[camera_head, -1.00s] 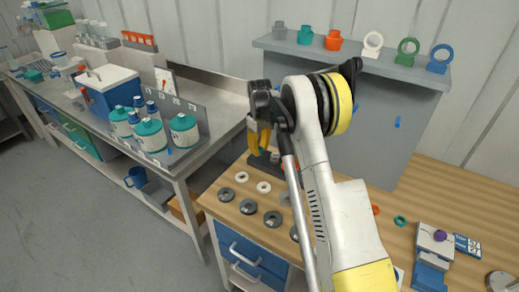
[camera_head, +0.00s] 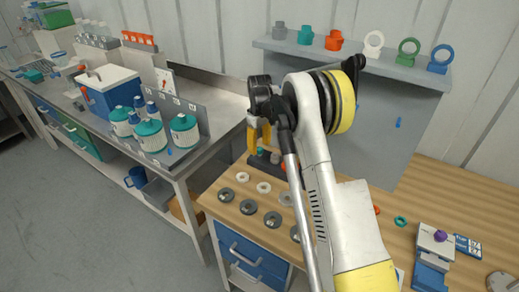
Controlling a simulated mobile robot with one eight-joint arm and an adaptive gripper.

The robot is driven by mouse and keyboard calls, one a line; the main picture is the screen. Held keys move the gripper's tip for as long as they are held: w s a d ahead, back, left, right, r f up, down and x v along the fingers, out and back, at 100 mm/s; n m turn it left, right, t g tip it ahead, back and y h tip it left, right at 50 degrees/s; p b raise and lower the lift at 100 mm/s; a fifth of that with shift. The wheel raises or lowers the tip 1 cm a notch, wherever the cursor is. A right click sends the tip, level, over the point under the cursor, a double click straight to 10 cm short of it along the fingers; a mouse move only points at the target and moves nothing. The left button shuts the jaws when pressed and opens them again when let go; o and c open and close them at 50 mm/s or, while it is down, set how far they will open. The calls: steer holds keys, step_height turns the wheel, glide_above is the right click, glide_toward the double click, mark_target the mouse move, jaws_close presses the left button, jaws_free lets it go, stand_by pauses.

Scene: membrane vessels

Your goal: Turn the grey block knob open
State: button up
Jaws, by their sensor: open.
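A dark block (camera_head: 261,165) stands at the back left of the wooden bench, partly behind my arm. Small coloured knobs sit on it: a teal one, a grey knob (camera_head: 275,158) and a reddish one close to my arm. They are too small to show which way they are turned. My gripper (camera_head: 259,143) has yellow fingers, points down and is open and empty. It is over the left part of the block, near the teal knob and a little left of the grey one. I cannot tell whether it touches anything.
Several rings and discs (camera_head: 248,207) lie on the bench in front of the block. A grey panel with a shelf (camera_head: 340,52) of coloured fittings stands behind. A steel bench (camera_head: 200,160) with bottles is on the left. A blue-and-grey fixture (camera_head: 432,262) stands at the right.

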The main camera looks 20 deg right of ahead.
mark_target(259, 149)
step_height(259, 149, up, 10)
steer(key=shift+r, duration=0.2)
stand_by(0.3)
steer(key=s+a+r+m+t+b, duration=0.1)
steer(key=s+a+r+t, duration=0.1)
steer(key=s+a+r, duration=0.5)
steer(key=s+a+r+m+t, duration=0.15)
steer(key=s+r, duration=0.35)
steer(key=s, duration=0.5)
steer(key=s+a+f+m+t, duration=0.1)
steer(key=s+a+f, duration=0.2)
steer(key=s, duration=0.6)
steer(key=s+a+f+m+t+b, duration=0.1)
steer(key=s+a+f+t, duration=0.1)
steer(key=s, duration=0.8)
steer(key=shift+s+a+f, duration=0.3)
steer(key=shift+a+f, duration=0.3)
steer(key=shift+f, duration=0.35)
steer(key=shift+t, duration=0.25)
